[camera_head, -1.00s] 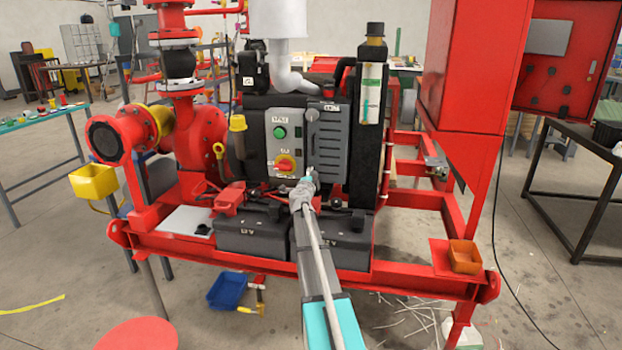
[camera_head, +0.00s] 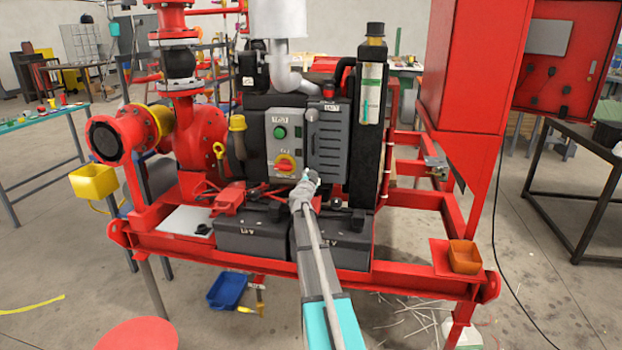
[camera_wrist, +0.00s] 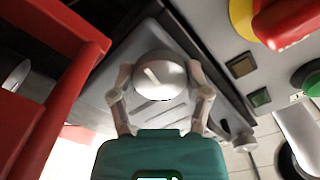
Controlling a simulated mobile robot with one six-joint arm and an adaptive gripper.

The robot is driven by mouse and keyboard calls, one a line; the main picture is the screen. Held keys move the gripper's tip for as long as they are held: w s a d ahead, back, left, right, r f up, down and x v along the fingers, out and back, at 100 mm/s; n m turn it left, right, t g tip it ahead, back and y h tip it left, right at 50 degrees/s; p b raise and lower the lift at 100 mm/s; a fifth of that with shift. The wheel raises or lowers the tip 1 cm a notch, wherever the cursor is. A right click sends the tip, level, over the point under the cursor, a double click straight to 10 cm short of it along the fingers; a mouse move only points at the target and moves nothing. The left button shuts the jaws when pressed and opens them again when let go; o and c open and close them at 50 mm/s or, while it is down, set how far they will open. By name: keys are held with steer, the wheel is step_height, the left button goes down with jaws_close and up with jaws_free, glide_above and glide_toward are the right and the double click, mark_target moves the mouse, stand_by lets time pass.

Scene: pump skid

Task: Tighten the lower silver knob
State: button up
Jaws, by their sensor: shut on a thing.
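The lower silver knob (camera_wrist: 160,75) is a round metal knob with a pale line across its face. It sits on a grey louvred cover in the wrist view. The two fingers of my gripper (camera_wrist: 161,93) are closed around its sides. In the head view my gripper (camera_head: 307,184) is at the lower end of the grey louvred cover (camera_head: 329,145) and hides most of the lower knob. Another silver knob (camera_head: 312,115) shows at the upper left of that cover.
Left of the cover is a control box with a green button (camera_head: 280,132) and a red-and-yellow rotary switch (camera_head: 286,164). Black batteries (camera_head: 250,232) stand below. A red frame post (camera_wrist: 75,85) is close beside my gripper in the wrist view.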

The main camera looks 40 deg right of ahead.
steer(key=shift+d, duration=0.1)
steer(key=o, duration=1.2)
steer(key=shift+v, duration=6.05)
